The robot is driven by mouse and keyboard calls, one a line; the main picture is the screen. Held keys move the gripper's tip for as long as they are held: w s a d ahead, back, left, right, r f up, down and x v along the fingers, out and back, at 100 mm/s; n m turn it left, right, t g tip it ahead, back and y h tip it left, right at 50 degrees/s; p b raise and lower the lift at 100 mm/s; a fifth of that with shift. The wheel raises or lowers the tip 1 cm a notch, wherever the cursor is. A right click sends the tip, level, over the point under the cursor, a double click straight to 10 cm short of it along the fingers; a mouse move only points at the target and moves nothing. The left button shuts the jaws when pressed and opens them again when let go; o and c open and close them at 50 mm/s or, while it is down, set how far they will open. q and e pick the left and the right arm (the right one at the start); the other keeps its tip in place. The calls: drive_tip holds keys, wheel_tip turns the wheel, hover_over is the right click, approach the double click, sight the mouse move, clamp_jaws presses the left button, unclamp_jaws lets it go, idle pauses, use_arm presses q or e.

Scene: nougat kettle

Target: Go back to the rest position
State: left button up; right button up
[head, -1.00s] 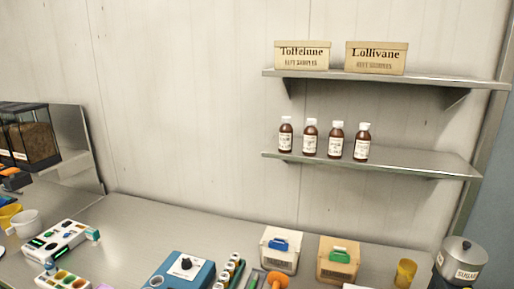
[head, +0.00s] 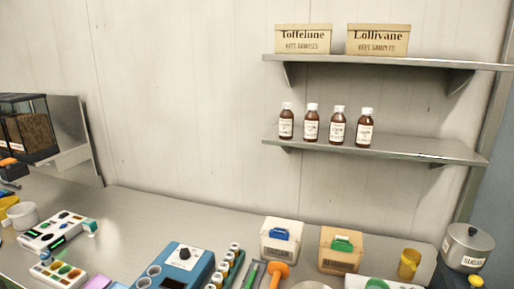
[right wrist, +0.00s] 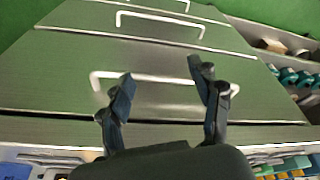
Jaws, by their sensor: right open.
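My right gripper (right wrist: 162,85) shows in the right wrist view with its two dark fingers spread apart and nothing between them. Behind the fingers are green drawer fronts (right wrist: 60,70) with pale bar handles. One handle (right wrist: 165,82) appears behind the fingertips; I cannot tell how far off it is. Neither gripper shows in the head view, and the left gripper is not in view.
A steel counter (head: 150,215) holds a blue device (head: 178,268), a white box (head: 281,240), a tan box (head: 340,250), an orange cup (head: 409,263) and a sugar pot (head: 468,248). Brown bottles (head: 337,126) stand on the lower wall shelf (head: 420,150). A dark glass tank (head: 28,128) is at left.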

wheel_tip(320, 180, down, 20)
drive_tip(key=s+b, duration=0.3)
drive_tip(key=b, duration=0.2)
drive_tip(key=s+d+f+g+b, duration=0.1)
drive_tip(key=s+f+b, duration=0.4)
drive_tip(key=f, duration=0.8)
drive_tip(key=s+d+f+g+b, duration=0.1)
drive_tip(key=s+f+b, duration=0.4)
drive_tip(key=s+f, duration=0.7)
wheel_tip(320, 180, down, 2)
drive_tip(key=shift+d+f+b, duration=0.1)
drive_tip(key=shift+d+b, duration=0.25)
drive_tip(key=shift+d, duration=0.3)
